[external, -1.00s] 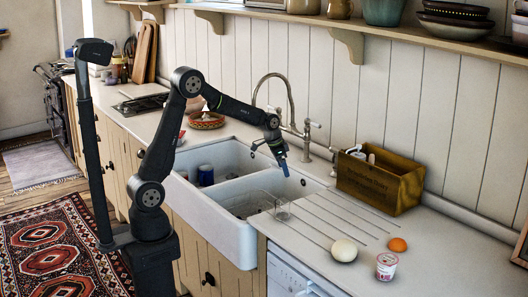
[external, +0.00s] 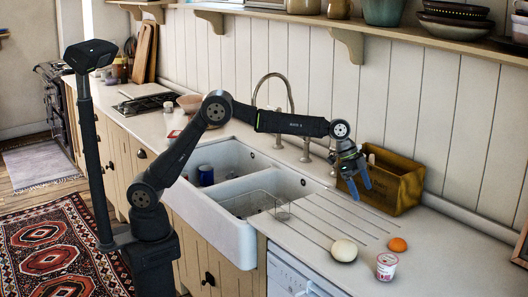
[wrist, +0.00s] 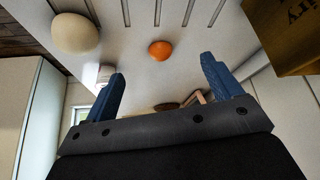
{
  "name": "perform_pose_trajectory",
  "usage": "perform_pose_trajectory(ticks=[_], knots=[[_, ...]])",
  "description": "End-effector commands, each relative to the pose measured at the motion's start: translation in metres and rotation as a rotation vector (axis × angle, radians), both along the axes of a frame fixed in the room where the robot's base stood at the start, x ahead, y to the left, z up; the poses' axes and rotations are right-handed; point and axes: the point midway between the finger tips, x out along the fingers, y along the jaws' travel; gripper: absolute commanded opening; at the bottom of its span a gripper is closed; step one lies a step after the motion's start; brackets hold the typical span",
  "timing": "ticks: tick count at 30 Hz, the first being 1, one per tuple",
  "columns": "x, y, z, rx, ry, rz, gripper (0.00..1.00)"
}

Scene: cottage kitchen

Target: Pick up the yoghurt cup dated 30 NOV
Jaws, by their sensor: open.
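A small white yoghurt cup (external: 386,267) with a pinkish-red label stands upright near the counter's front edge, at the right in the external view. Its date is too small to read. In the wrist view a white object (wrist: 105,72), which looks like this cup, is partly hidden behind my left finger. My gripper (external: 358,186) is open and empty above the grooved drainer, in front of the wooden crate. It is above and behind the cup, well apart from it. Its blue fingers (wrist: 163,74) are spread in the wrist view.
A cream round object (external: 344,250) and an orange fruit (external: 398,244) lie close to the cup. The wooden crate (external: 383,182) stands against the wall. The white sink (external: 224,213) is to the left, with a wire rack and a blue container.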

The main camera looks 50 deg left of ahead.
Motion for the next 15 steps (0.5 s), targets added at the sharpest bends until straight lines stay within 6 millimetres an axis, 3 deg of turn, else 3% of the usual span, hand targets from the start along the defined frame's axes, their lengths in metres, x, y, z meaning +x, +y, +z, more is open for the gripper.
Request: perform_pose_trajectory(ticks=[1,3,6,10,15], knots=[[-0.023,-0.038,0.007,-0.016,-0.007,-0.07,0.84],[-0.051,-0.078,0.017,-0.033,-0.015,-0.152,0.84],[-0.087,-0.119,0.027,-0.054,-0.022,-0.244,0.84],[-0.114,-0.147,0.035,-0.07,-0.028,-0.309,0.84],[-0.122,-0.162,0.026,-0.073,-0.028,-0.329,0.84]])
